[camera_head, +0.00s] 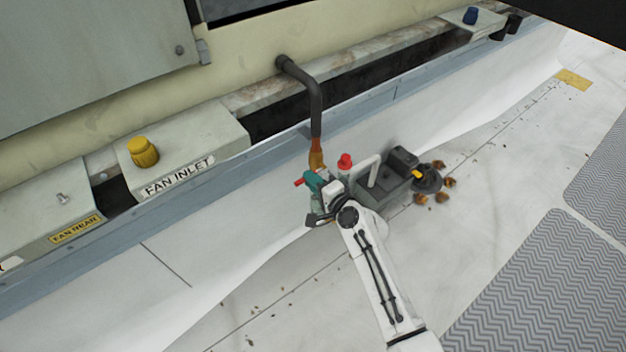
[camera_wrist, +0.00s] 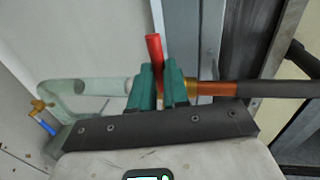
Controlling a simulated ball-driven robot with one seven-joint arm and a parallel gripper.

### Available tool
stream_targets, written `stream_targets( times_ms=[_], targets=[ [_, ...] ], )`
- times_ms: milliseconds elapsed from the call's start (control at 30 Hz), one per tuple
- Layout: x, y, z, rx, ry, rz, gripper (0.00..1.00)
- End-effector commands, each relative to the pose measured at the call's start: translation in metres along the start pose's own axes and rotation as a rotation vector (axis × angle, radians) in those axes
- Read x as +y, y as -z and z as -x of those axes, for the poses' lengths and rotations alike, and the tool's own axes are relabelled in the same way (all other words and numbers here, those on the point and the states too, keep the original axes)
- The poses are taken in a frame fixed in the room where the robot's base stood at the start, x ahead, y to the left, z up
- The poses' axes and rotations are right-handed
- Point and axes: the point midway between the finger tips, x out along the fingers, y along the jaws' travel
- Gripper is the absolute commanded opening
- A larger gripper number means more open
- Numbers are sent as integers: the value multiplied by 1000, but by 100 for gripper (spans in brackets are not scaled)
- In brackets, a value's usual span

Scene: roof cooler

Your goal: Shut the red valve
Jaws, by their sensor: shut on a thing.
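The red valve shows as a red lever (camera_wrist: 154,48) in the wrist view, standing up between the two green fingers of my gripper (camera_wrist: 160,82). My gripper is shut on this lever, and its free end sticks out past the fingers. In the head view a small red end (camera_head: 299,182) shows left of my gripper (camera_head: 314,180), at the lower end of a copper pipe (camera_head: 317,155). The copper pipe also shows in the wrist view (camera_wrist: 212,88), running right into a dark hose. The fingers and wrist hide the valve body.
A dark bent pipe (camera_head: 315,105) rises to the cream wall. A grey pump-like unit (camera_head: 385,181) and a red cap (camera_head: 345,161) stand close right of my gripper. A brass fitting with a blue handle (camera_wrist: 46,126) is at left in the wrist view. Open white roof lies lower left.

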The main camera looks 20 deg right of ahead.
Motion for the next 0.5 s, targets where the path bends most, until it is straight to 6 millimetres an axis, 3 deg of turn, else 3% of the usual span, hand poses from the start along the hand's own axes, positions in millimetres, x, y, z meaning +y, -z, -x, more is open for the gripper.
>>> stream_targets(
  times_ms=[500],
  targets=[
    [-2,1,1,-9,-1,-55,0]
  ],
)
